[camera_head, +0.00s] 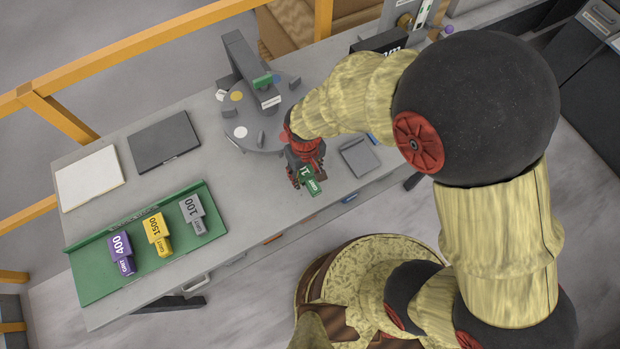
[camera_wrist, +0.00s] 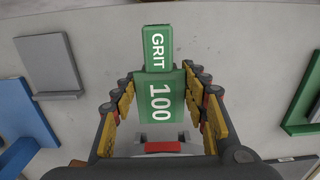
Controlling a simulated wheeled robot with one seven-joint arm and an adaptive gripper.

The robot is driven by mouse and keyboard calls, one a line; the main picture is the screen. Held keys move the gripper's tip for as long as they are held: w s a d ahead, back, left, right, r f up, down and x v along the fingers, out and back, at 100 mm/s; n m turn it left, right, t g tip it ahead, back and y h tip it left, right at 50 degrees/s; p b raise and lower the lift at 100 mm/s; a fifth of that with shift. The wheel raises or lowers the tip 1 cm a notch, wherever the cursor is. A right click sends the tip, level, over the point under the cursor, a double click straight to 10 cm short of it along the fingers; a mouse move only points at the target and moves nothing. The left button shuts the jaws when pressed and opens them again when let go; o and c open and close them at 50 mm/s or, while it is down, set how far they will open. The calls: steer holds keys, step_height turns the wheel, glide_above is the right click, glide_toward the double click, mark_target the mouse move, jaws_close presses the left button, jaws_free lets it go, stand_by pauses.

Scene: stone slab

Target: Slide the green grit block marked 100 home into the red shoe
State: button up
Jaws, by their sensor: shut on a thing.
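My gripper (camera_head: 306,168) is shut on the green grit block (camera_head: 311,186) and holds it over the front part of the bench. In the wrist view my gripper (camera_wrist: 160,95) has its yellow-padded fingers at both sides of the block (camera_wrist: 160,98). The white "100" is on the wide part between the fingers, and "GRIT" is on the narrower part pointing away from the palm. A small red part (camera_wrist: 162,147) shows below the block in the wrist view; I cannot tell if it is the shoe. I cannot make out the red shoe clearly in either view.
A green tray (camera_head: 88,286) at the left holds purple 400, yellow 1500 and grey 100 blocks. A grey plate (camera_head: 358,157) lies to the right. Bare bench lies between tray and gripper.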

steer(key=shift+w+a, duration=0.5)
steer(key=shift+w, duration=0.35)
steer(key=shift+w+a, duration=0.6)
steer(key=shift+w, duration=0.35)
steer(key=shift+w+a, duration=0.55)
steer(key=shift+w, duration=0.4)
stand_by(1.7)
steer(key=o, duration=1.6)
steer(key=shift+w+r, duration=0.1)
steer(key=shift+a, duration=0.1)
step_height(320, 180, up, 12)
steer(key=shift+f, duration=0.1)
steer(key=shift+c, duration=0.2)
